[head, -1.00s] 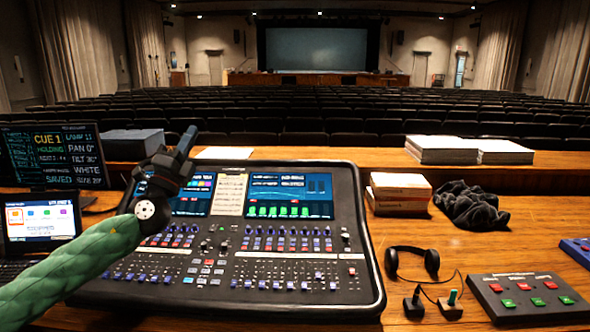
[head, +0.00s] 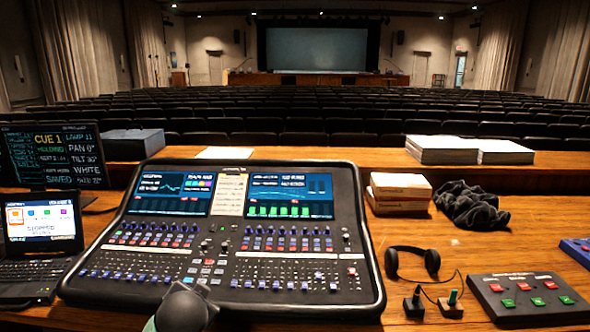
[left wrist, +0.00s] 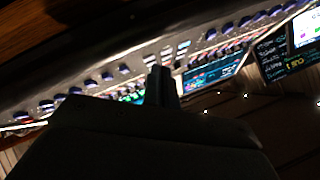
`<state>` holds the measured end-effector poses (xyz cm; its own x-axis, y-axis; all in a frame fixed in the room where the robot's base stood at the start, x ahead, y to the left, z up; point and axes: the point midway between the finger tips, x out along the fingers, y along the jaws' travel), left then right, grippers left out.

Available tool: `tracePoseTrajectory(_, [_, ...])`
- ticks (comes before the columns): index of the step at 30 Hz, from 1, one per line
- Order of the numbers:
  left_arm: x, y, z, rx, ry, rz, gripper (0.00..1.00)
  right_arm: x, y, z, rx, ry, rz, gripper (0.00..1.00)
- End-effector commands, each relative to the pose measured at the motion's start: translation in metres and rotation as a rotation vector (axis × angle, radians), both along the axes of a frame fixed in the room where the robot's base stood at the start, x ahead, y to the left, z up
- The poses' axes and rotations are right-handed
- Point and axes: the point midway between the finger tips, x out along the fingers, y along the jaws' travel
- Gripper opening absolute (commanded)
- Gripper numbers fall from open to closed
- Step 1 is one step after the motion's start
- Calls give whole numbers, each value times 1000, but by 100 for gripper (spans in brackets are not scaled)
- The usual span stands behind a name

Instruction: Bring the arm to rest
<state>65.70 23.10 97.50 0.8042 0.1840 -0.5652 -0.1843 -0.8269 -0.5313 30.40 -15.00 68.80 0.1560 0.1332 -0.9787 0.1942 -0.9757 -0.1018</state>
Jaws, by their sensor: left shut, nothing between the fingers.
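My left arm (head: 183,308) shows only as a dark rounded part with a bit of green at the bottom edge of the head view, in front of the mixing desk (head: 370,270). My left gripper (left wrist: 158,86) is in the left wrist view, its dark fingers together with nothing between them. That view is dark and tilted, with the desk's fader rows (left wrist: 105,77) and a lit screen (left wrist: 215,66) beyond the fingers. I cannot tell how far the fingers are from the desk. My right gripper is not in view.
A laptop (head: 40,228) and a cue monitor (head: 52,155) stand left of the desk. Headphones (head: 412,262), two small joysticks (head: 432,304) and a button box (head: 528,298) lie right. Boxes (head: 400,192) and a dark cloth (head: 472,205) lie behind them. Some wood between these is bare.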

Motion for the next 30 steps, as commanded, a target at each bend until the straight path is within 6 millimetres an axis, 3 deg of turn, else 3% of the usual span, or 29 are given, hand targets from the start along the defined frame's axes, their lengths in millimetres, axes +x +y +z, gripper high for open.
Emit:
tracePoseTrajectory(1, [-14,-7,-18,-39,47,-7,0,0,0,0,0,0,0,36])
tracePoseTrajectory(6, [-55,-27,-65,-154,165,-24,0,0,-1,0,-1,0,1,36])
tracePoseTrajectory(20, [-170,-54,-172,-372,413,43,0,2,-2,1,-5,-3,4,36])
tracePoseTrajectory(30, [-272,-71,-247,-468,624,132,0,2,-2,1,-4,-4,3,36])
